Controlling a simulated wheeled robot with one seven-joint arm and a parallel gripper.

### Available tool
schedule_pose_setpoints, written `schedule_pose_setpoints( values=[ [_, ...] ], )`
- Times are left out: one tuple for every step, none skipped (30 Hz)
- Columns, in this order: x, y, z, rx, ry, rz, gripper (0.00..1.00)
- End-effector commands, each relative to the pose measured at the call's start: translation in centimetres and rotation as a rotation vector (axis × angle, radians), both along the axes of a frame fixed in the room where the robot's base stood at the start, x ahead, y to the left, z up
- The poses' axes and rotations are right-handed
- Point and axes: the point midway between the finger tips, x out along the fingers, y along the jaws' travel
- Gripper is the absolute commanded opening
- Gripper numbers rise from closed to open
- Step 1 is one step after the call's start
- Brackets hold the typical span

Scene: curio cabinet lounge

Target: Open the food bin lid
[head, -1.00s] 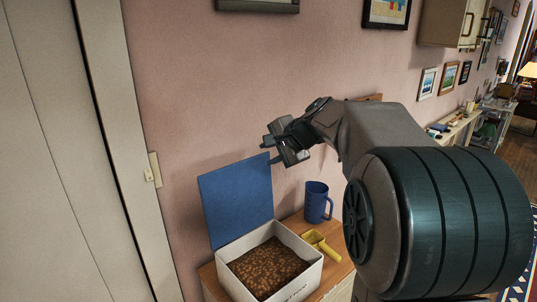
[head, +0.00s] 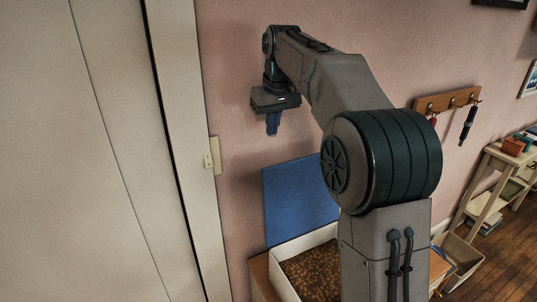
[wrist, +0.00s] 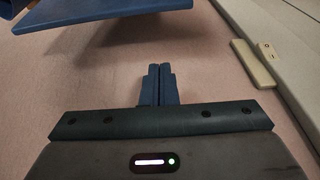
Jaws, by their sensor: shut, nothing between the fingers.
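The food bin (head: 286,252) is a white box full of brown kibble (head: 314,272), standing on a wooden-topped cabinet against the pink wall. Its blue lid (head: 300,195) stands up and open at the back of the bin; my arm hides the right part of the bin and lid. In the wrist view a blue panel, apparently the lid (wrist: 110,16), shows along the top. My gripper (head: 273,126) points down above the lid, apart from it and near the wall. In the wrist view its two blue fingers (wrist: 159,72) are together, with nothing between them.
A light switch (head: 210,160) is on the wall left of the bin, beside a pale door frame (head: 185,150). On the right are a hook rack (head: 447,101) with hanging items, a shelf unit (head: 490,180) and an open box (head: 460,258) near the floor.

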Motion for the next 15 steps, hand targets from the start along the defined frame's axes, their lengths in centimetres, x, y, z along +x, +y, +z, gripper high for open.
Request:
schedule_pose_setpoints(
  values=[
    [0.0, 0.6, -0.5, 0.000, 0.003, 0.009, 0.00],
    [0.0, 0.9, -0.9, 0.000, 0.004, 0.014, 0.00],
    [0.1, 1.3, -1.6, 0.001, 0.004, 0.020, 0.00],
    [0.1, 1.6, -2.1, 0.001, 0.005, 0.023, 0.00],
    [0.2, 1.9, -2.6, 0.001, 0.005, 0.027, 0.00],
    [0.3, 2.2, -3.4, 0.001, 0.005, 0.030, 0.00],
    [0.4, 2.4, -4.1, 0.002, 0.006, 0.033, 0.00],
    [0.6, 2.5, -4.7, 0.002, 0.005, 0.033, 0.00],
    [0.8, 2.6, -5.6, 0.002, 0.006, 0.033, 0.00],
    [0.9, 2.6, -6.3, 0.002, 0.006, 0.032, 0.00],
    [1.0, 2.6, -6.9, 0.002, 0.006, 0.032, 0.00],
    [1.2, 2.6, -7.7, 0.002, 0.006, 0.030, 0.00],
    [1.4, 2.7, -8.3, 0.003, 0.005, 0.029, 0.00],
    [1.5, 2.7, -9.0, 0.002, 0.005, 0.029, 0.00],
    [1.5, 2.6, -9.4, 0.003, 0.003, 0.028, 0.00]
  ],
)
